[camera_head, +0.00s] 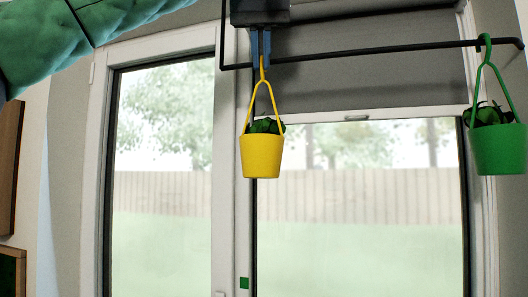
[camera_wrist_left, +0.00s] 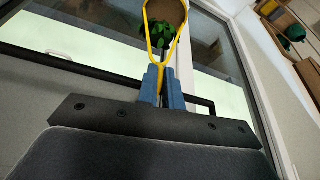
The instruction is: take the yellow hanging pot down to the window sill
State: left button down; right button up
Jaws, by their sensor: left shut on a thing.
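The yellow hanging pot (camera_head: 262,156) holds a dark green plant and hangs upright below my left gripper (camera_head: 261,62) in the head view. My left gripper is shut on the top of the pot's yellow handle, close to the black rail (camera_head: 380,51). Whether the hook still touches the rail is hidden by the fingers. In the left wrist view, the blue fingers of my left gripper (camera_wrist_left: 163,88) close on the handle, and the yellow pot (camera_wrist_left: 167,12) shows beyond them at the top. The window sill cannot be made out. My right gripper is not in view.
A green hanging pot (camera_head: 498,150) with a plant hangs from the rail's right end. The white window frame (camera_head: 228,190) and a grey blind (camera_head: 360,80) are behind the pots. Clear space lies below the yellow pot.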

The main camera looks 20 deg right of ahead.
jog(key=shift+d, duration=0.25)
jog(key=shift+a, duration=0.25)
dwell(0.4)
